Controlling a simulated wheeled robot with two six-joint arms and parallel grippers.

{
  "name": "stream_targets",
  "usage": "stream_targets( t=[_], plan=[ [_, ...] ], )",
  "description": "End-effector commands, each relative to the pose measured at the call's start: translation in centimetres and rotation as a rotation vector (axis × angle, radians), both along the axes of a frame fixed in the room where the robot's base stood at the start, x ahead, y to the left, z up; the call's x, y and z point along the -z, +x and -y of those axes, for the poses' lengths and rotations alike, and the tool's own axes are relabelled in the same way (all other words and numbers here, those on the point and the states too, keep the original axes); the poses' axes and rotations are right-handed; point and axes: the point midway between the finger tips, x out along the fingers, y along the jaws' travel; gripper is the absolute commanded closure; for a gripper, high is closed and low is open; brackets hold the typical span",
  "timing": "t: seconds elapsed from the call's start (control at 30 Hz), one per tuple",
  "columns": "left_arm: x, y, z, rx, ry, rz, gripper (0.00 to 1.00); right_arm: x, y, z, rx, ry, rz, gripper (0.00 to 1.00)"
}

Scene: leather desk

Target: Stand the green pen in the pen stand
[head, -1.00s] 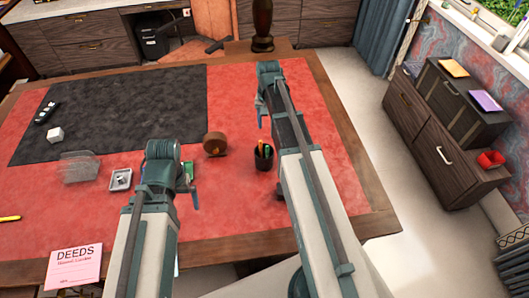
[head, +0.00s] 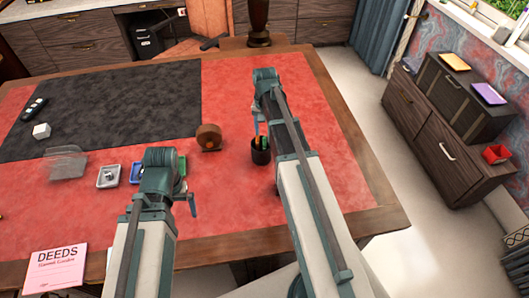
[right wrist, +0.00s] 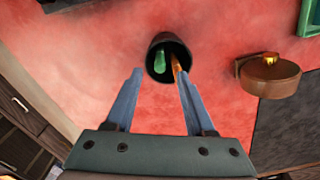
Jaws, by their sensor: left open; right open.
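The pen stand (head: 260,157) is a dark round cup on the red leather, beside my right forearm. The green pen (right wrist: 160,62) stands inside it, along with an orange pencil (right wrist: 176,64); the green pen also shows at the cup's mouth in the head view (head: 265,143). My right gripper (right wrist: 160,74) is open, its two blue fingers spread apart and pointing toward the cup, with nothing held between them. My left gripper (head: 192,204) is open over the desk, left of the cup; its wrist hides part of it, and I see nothing held.
A brown round object (head: 208,137) sits left of the cup. Blue (head: 137,173) and green (head: 181,165) trays are near my left wrist. A small grey tray (head: 110,176), a clear holder (head: 68,163) and a pink deeds paper (head: 55,267) lie further left. Red leather right of the cup is clear.

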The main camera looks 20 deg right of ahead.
Motion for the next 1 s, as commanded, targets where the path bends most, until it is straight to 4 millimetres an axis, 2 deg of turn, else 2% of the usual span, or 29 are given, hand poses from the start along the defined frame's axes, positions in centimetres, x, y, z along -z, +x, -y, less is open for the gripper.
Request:
stream_targets(
  t=[0.17, 0.5, 0.8, 0.83, 1.0],
  plan=[
    [1.0, 0.0, 0.0, 0.0, 0.0, 0.0, 0.0, 1.0, -0.1, -0.1, 0.0, 0.0, 0.0, 0.46],
    [5.0, 0.0, 0.0, 0.0, 0.0, 0.0, 0.0, 5.0, -0.3, -0.2, 0.0, 0.0, 0.0, 0.46],
    [5.1, 0.0, 0.0, 0.0, 0.0, 0.0, 0.0, 5.1, -0.3, -0.2, 0.0, 0.0, 0.0, 0.46],
    [5.1, 0.0, 0.0, 0.0, 0.0, 0.0, 0.0, 5.1, -0.3, -0.2, 0.0, 0.0, 0.0, 0.48],
    [5.1, 0.0, 0.0, 0.0, 0.0, 0.0, 0.0, 5.1, -0.3, -0.2, 0.0, 0.0, 0.0, 0.78]
  ],
)
